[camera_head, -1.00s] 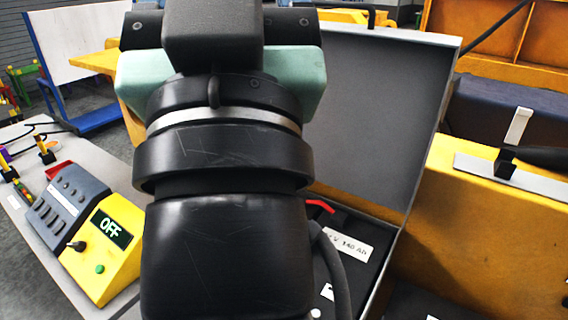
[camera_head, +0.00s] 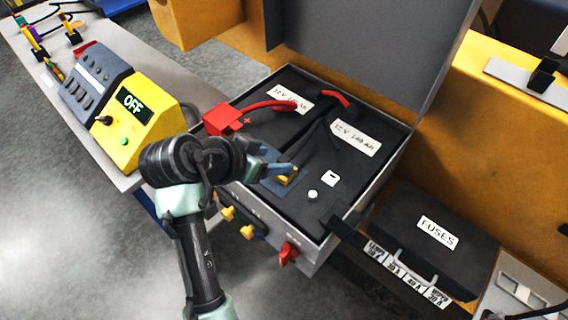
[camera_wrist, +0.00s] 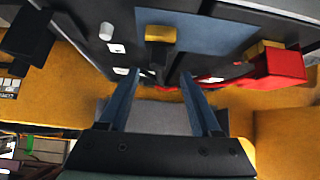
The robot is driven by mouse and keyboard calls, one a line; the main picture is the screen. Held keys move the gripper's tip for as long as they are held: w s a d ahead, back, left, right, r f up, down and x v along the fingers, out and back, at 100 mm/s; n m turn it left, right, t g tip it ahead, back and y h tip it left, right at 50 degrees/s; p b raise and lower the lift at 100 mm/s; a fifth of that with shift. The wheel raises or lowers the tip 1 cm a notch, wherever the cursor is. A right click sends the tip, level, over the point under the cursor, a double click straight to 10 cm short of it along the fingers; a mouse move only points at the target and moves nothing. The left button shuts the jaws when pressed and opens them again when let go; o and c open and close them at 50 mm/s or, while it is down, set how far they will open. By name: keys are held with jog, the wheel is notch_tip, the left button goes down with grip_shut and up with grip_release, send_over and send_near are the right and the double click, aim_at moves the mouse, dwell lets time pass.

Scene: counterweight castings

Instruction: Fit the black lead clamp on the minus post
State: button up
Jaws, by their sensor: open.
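The open battery box (camera_head: 385,165) holds dark batteries. A pale round post (camera_head: 312,194) stands near the white minus-like label (camera_head: 330,178); the post also shows in the wrist view (camera_wrist: 105,32). A blue pad (camera_head: 284,190) bears a small yellow-and-black piece (camera_head: 288,178), seemingly the black lead clamp, partly hidden by my gripper. In the wrist view this piece (camera_wrist: 160,34) sits on the pad, ahead of my fingers. A black cable (camera_head: 312,138) runs toward it. My gripper (camera_head: 284,164) is open and empty, left of the post; its blue fingers show in the wrist view (camera_wrist: 158,92).
A red plus-terminal cover (camera_head: 222,119) with a red cable stands at the box's left corner. The raised lid (camera_head: 370,45) blocks the back. Yellow knobs and a red knob (camera_head: 288,254) project in front. A fuse box (camera_head: 435,235) is at right, a yellow OFF control box (camera_head: 145,130) at left.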

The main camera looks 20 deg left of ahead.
aim_at(290, 159)
jog(key=shift+p+x, duration=1.2)
jog(key=shift+x, duration=3.05)
jog(key=shift+s, duration=0.1)
grip_shut()
